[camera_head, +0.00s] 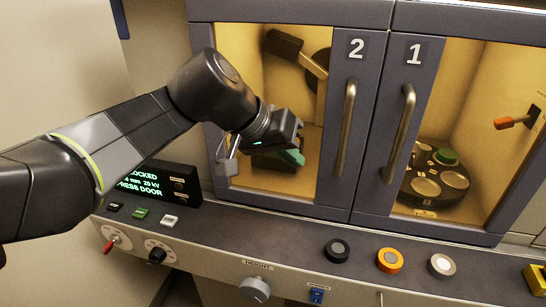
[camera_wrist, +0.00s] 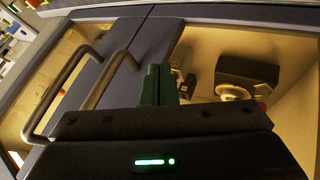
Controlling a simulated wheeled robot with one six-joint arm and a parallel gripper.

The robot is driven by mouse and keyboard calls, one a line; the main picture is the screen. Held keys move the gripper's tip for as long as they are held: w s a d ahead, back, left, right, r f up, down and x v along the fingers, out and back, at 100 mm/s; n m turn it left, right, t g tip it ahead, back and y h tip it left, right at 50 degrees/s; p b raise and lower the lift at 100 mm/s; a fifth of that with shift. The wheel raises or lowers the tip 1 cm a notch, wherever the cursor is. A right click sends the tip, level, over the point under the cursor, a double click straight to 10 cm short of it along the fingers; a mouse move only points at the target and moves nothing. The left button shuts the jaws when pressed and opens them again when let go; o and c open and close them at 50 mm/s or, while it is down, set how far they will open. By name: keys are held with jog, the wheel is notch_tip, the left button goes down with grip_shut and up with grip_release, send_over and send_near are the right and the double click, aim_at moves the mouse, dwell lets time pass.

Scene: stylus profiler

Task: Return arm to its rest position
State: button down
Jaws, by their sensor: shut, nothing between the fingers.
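My arm reaches in from the left in the head view, bent at the elbow. My gripper (camera_head: 292,157) is in front of the window of door 2 (camera_head: 366,110), left of its handle (camera_head: 346,125). Its green fingertips are together with nothing held. In the wrist view the fingers (camera_wrist: 158,84) also show closed together, pointing at the cabinet front. Door 1 (camera_head: 412,100) stands beside door 2, and both look closed. I cannot tell the exact gap between the gripper and the glass.
A console ledge runs below the doors, with a black knob (camera_head: 337,250), an orange knob (camera_head: 390,260) and a white knob (camera_head: 441,266). A lit display (camera_head: 150,184) stands below my arm. A round stage (camera_head: 440,204) shows behind door 1. Open space lies before the doors.

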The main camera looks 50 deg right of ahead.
jog(key=v, duration=0.6)
jog(key=shift+w+f, duration=0.1)
jog(key=shift+w, duration=0.05)
jog(key=shift+d+f, duration=0.1)
jog(key=shift+d, duration=0.05)
